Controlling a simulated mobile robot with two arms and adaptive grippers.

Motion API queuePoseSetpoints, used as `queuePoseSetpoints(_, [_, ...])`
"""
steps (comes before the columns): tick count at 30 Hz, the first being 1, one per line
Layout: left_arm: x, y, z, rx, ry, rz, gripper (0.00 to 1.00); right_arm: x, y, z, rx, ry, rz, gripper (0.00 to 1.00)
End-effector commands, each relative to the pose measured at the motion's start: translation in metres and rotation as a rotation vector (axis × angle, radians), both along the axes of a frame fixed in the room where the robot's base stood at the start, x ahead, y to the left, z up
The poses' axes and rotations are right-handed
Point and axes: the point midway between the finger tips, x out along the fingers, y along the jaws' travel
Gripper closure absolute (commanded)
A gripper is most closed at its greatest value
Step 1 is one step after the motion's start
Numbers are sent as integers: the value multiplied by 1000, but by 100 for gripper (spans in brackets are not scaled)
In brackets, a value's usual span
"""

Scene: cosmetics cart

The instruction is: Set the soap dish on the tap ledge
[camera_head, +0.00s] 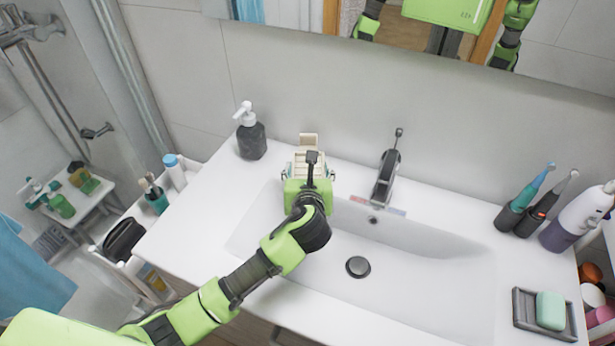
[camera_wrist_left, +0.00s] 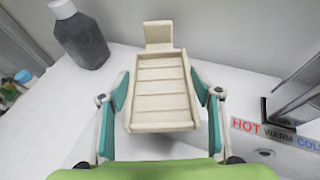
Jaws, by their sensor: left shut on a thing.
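The soap dish (camera_head: 308,140) is a cream slatted tray with a raised tab at its far end. It is at the back of the white sink top, left of the tap (camera_head: 386,178). My left gripper (camera_head: 307,172) is shut on it. The left wrist view shows the soap dish (camera_wrist_left: 159,92) between the two teal-padded fingers of the gripper (camera_wrist_left: 162,88). The tap ledge (camera_head: 349,172) runs along the wall behind the basin. I cannot tell whether the dish touches the ledge. My right gripper is not directly in view.
A dark soap pump bottle (camera_head: 251,138) stands to the left of the dish. Toothbrush holders (camera_head: 511,217) and a bottle (camera_head: 578,220) stand at the right. A dark tray (camera_head: 523,314) with green soap (camera_head: 550,311) lies front right. The basin (camera_head: 420,270) is empty.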

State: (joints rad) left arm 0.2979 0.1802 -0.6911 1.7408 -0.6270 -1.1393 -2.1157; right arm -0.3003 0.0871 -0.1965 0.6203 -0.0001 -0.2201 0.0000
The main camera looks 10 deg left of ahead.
Motion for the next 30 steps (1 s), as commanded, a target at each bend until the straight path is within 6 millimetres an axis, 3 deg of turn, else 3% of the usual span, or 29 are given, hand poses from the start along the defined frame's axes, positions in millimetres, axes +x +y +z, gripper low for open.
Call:
queuePoseSetpoints(7, [15, 5, -19, 1, 0, 0, 65, 0, 12, 0, 14, 0, -1, 45])
queuePoseSetpoints(13, [14, 5, -45, 1, 1, 0, 65, 0, 14, 5, 16, 0, 1, 45])
queuePoseSetpoints(25, [14, 5, -51, 0, -1, -1, 65, 0, 7, 4, 8, 1, 3, 45])
queuePoseSetpoints(26, [14, 5, -51, 0, 0, -1, 34, 0, 6, 4, 7, 1, 3, 45])
queuePoseSetpoints(27, [14, 5, -51, 0, 0, -1, 25, 0, 6, 4, 7, 1, 3, 45])
queuePoseSetpoints(30, [14, 5, -51, 0, 0, -1, 25, 0, 5, 4, 6, 0, 3, 45])
